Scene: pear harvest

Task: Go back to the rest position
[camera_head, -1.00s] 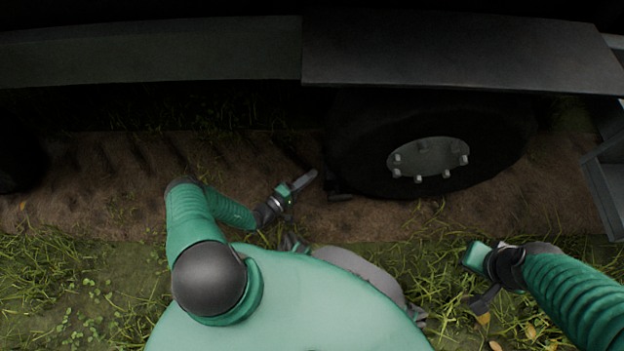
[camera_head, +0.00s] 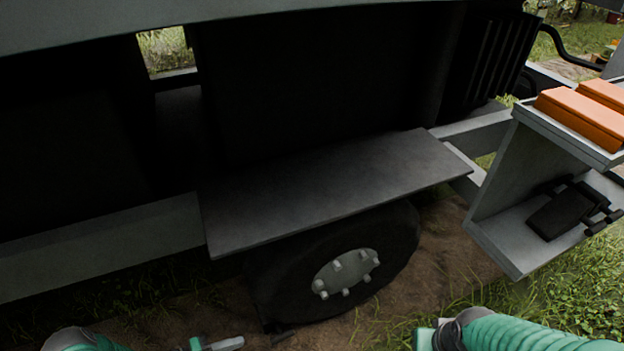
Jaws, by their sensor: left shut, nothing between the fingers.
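My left gripper (camera_head: 218,345) shows at the bottom edge of the head view, left of centre. Its green and grey fingers are shut with nothing between them, and the lower part is cut off by the frame. It is just in front of the vehicle's wheel, over the dirt track. My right arm (camera_head: 535,336) comes in at the bottom right. A green part of my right gripper (camera_head: 425,339) shows at its end, but the fingers are cut off below the frame.
A dark vehicle stands close ahead, with a grey fender plate (camera_head: 330,185) over a black wheel (camera_head: 270,285). At right a grey shelf unit (camera_head: 500,205) carries orange blocks (camera_head: 580,117) and a black device (camera_head: 562,210). Grass (camera_head: 590,275) lies below it.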

